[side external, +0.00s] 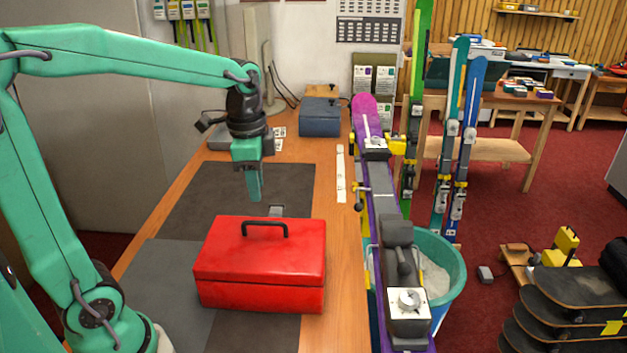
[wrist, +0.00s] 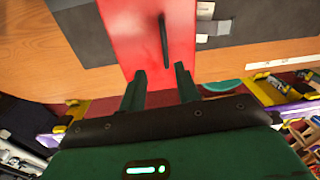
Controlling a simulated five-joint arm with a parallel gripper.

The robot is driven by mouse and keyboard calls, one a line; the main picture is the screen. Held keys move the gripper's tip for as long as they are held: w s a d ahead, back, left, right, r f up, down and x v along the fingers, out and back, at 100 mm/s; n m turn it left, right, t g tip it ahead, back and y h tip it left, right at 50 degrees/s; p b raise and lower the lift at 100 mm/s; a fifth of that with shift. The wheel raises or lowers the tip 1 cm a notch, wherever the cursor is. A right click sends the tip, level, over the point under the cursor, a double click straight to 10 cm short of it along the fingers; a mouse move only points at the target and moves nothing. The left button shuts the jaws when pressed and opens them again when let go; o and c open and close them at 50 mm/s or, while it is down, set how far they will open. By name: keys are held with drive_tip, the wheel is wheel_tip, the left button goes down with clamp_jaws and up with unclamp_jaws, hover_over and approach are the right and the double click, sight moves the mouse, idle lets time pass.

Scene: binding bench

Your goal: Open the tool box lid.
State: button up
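The red tool box (side external: 262,270) sits on the bench with its lid (side external: 225,235) shut. A dark handle (side external: 265,229) stands up from the lid. In the wrist view the red lid (wrist: 135,30) and the handle (wrist: 164,40) show beyond the fingertips. My gripper (side external: 254,195) points down above the far edge of the box in the side view, apart from it. In the wrist view my gripper (wrist: 159,72) has its two fingers spread with nothing between them. The latch, if any, cannot be seen.
Dark mats (side external: 195,195) cover the wooden bench (side external: 345,280). A ski (side external: 375,190) is clamped along the right edge, beside a teal bucket (side external: 448,265). A blue-grey box (side external: 320,117) stands at the back. The mat left of the tool box is clear.

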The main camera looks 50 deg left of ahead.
drive_tip(key=shift+w+a+f+m+g, duration=0.3)
drive_tip(key=shift+w+f+m, duration=0.15)
drive_tip(key=shift+w, duration=0.2)
hover_over(263, 240)
drive_tip(key=w+a, duration=0.1)
drive_tip(key=shift+w+f, duration=0.1)
drive_tip(key=shift+f, duration=3.75)
clamp_jaws()
